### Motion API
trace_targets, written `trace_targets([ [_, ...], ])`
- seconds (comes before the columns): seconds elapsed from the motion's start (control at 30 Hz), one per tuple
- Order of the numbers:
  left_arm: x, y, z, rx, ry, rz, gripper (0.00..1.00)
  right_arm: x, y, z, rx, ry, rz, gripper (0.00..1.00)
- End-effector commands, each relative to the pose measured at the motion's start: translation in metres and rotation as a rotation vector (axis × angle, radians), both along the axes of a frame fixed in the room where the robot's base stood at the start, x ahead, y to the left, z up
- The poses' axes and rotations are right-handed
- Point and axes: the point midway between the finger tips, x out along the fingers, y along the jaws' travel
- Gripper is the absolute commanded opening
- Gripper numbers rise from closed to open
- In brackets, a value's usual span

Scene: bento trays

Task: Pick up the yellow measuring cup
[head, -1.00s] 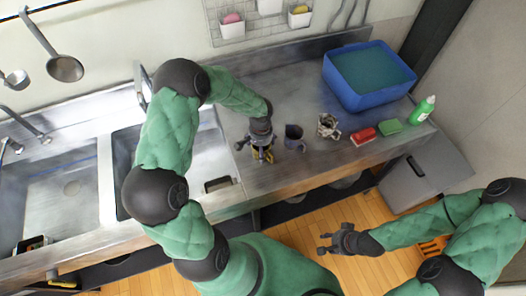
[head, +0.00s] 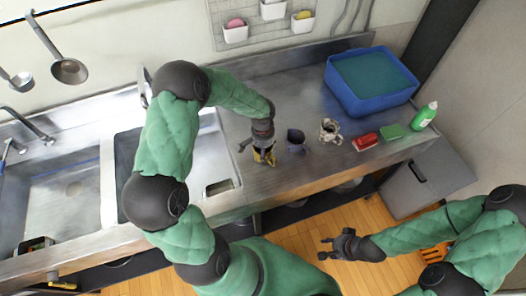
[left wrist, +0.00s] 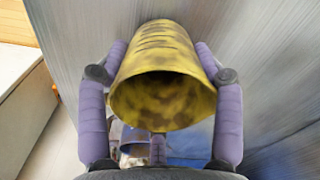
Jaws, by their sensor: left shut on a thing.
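The yellow measuring cup (left wrist: 165,95), mottled with dark patches, fills the middle of the left wrist view with its open mouth toward the camera. It also shows, small and partly hidden, in the head view (head: 265,157), at the counter's front beside the sink. My left gripper (left wrist: 160,52) is shut on it, with purple fingers pressed on both sides. I cannot tell whether the cup touches the counter. My right gripper (head: 323,248) is open and empty, in front of the counter over the wooden floor.
Right of the cup stand a dark mug (head: 296,141) and a patterned mug (head: 330,131). Farther right are a red sponge (head: 366,141), a green sponge (head: 392,132), a green bottle (head: 424,116) and a blue tub (head: 343,91). The sink (head: 60,205) lies left.

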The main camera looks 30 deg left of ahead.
Motion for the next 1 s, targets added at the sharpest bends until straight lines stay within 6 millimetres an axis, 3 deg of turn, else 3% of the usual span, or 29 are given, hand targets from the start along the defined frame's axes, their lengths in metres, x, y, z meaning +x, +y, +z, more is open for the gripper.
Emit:
trace_targets([
  [0.1,-0.001,0.0,0.019,0.001,-0.004,0.0,0.36,0.0,0.0,0.003,0.0,0.0,0.0,0.4],
  [0.5,-0.049,-0.007,0.077,0.001,-0.005,0.001,0.36,0.0,0.0,0.01,0.0,0.0,0.0,0.4],
  [1.0,-0.12,-0.017,0.107,0.0,-0.004,0.0,0.36,0.0,0.0,0.014,0.0,0.0,0.0,0.4],
])
